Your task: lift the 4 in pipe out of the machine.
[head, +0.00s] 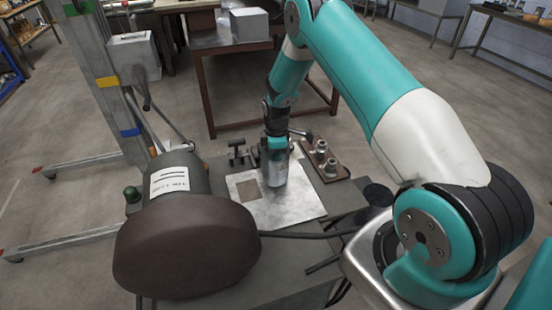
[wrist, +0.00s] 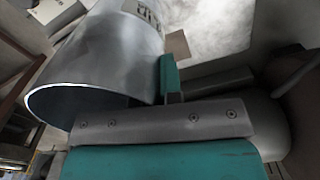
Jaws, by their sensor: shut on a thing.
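The 4 in pipe (head: 273,173) is a short silver metal tube. In the head view it is upright over a pale metal sheet (head: 300,203), beside the machine (head: 185,245) with its dark brown rounded cover. I cannot tell whether its lower end touches the sheet. My gripper (head: 276,146) is at the pipe's upper end, shut on it. In the wrist view the pipe (wrist: 105,55) shows its open round end and part of a label. One teal finger (wrist: 168,77) is against its side; the other finger is hidden.
A brown tray (head: 325,168) with metal fittings lies right of the pipe, and dark clamp-like parts (head: 243,152) stand behind it. A grey post (head: 110,85) rises at the left. A brown table (head: 235,50) with a grey box (head: 249,25) stands behind. Floor around is open.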

